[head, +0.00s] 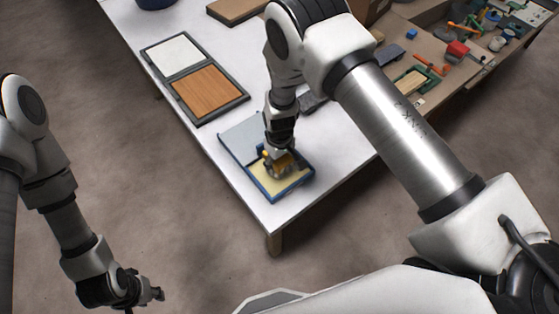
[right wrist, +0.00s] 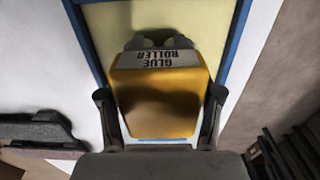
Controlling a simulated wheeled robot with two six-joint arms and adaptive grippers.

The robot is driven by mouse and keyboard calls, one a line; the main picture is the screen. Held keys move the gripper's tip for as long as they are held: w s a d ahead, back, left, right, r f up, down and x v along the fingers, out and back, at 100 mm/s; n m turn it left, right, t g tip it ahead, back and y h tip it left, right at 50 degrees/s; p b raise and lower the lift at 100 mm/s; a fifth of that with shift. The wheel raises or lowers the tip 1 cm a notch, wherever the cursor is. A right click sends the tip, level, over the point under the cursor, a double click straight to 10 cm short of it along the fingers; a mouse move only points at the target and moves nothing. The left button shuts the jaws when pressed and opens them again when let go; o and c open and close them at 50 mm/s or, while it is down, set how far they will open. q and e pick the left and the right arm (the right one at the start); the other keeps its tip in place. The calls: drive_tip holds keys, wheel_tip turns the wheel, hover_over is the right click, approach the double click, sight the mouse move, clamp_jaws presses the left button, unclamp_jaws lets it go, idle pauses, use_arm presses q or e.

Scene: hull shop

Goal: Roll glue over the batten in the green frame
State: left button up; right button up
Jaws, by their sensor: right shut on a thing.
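My right gripper (head: 279,153) is shut on the orange glue roller (right wrist: 155,105), whose label reads GLUE ROLLER upside down in the right wrist view. The roller is over the pale yellow part of a blue-rimmed tray (head: 258,189) at the table's near corner; the tray's rim also shows in the right wrist view (right wrist: 238,40). I cannot tell whether the roller touches the yellow surface. The green frame (head: 398,85) lies on the brown bench at the right, with a light wooden batten (head: 412,81) inside. My left gripper (head: 150,296) hangs at the lower left, away from the table, its jaws unclear.
A dark double frame with a white panel (head: 173,52) and a wood panel (head: 208,91) lies on the white table (head: 150,98). A dark grey block (head: 382,56), a red item (head: 457,49) and several small tools are on the bench (head: 429,100). My right arm crosses above the table.

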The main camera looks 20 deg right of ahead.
drive_tip(key=shift+f, duration=0.45)
idle(1.1)
wheel_tip(320, 180, up, 7)
drive_tip(key=p, duration=0.6)
drive_tip(key=shift+r, duration=0.1)
idle(0.6)
